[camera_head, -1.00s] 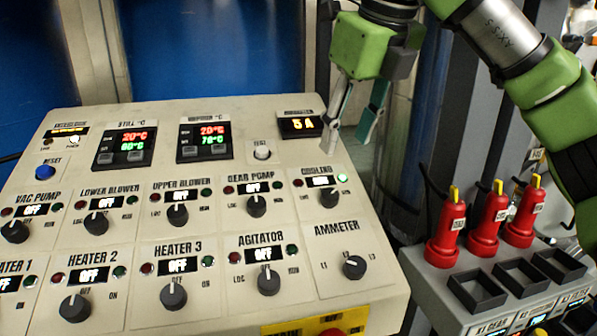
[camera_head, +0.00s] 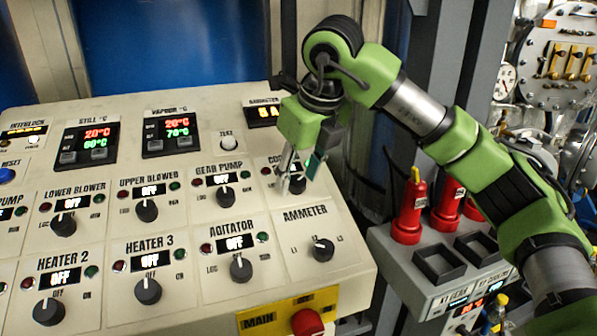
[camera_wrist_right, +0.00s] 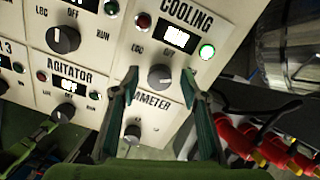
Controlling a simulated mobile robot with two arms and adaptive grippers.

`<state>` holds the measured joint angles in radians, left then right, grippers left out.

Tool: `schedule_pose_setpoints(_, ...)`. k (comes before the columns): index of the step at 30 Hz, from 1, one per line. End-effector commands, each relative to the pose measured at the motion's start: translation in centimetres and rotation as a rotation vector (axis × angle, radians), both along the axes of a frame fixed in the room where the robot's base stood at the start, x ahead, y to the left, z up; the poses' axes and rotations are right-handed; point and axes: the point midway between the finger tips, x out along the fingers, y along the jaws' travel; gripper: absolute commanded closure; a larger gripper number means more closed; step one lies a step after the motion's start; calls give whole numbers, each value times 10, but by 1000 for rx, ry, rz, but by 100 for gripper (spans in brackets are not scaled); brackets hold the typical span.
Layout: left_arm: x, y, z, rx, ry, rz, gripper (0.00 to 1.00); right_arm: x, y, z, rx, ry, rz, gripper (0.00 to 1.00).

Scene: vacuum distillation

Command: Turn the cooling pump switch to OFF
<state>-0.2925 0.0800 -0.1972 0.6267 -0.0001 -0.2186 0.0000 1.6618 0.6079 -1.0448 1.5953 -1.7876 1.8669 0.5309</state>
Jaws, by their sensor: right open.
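The cooling pump switch is a dark round knob with a light face (camera_wrist_right: 160,75) on the COOLING panel. In the right wrist view it lies between the fingertips of my open right gripper (camera_wrist_right: 160,78), and I cannot tell whether they touch it. A lit green lamp (camera_wrist_right: 207,51) and a white display (camera_wrist_right: 180,38) sit above it; the display's text is unclear. In the head view my right gripper (camera_head: 299,170) is over the cooling knob (camera_head: 297,185) and partly hides it and its panel.
The ammeter knob (camera_head: 322,249) is just below the cooling knob, and the gear pump knob (camera_head: 224,196) is to its left. A red button (camera_head: 307,322) is at the panel's front edge. Red plugs (camera_head: 409,213) stand on a grey box to the right.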

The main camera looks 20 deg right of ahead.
Motion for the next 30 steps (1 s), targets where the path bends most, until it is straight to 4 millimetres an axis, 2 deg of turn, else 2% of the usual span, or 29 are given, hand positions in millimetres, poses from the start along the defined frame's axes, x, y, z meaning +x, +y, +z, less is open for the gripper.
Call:
schedule_pose_setpoints(9, -13, 1, -1, 2, 19, 0, 60, 1, 0, -3, 0, 0, 0, 59)
schedule_pose_setpoints(10, -13, 1, -1, 2, 19, -1, 60, 1, 0, -3, 0, 0, 0, 64)
schedule_pose_setpoints(14, -13, 1, -1, 2, 19, -2, 60, 1, 0, -3, 0, 0, 0, 98)
schedule_pose_setpoints(23, -13, 0, -1, 1, 18, -4, 60, 1, 0, -3, -5, 0, 14, 98)
schedule_pose_setpoints(30, -12, 0, 0, 1, 17, -4, 60, 1, 0, -3, -41, 0, 105, 98)
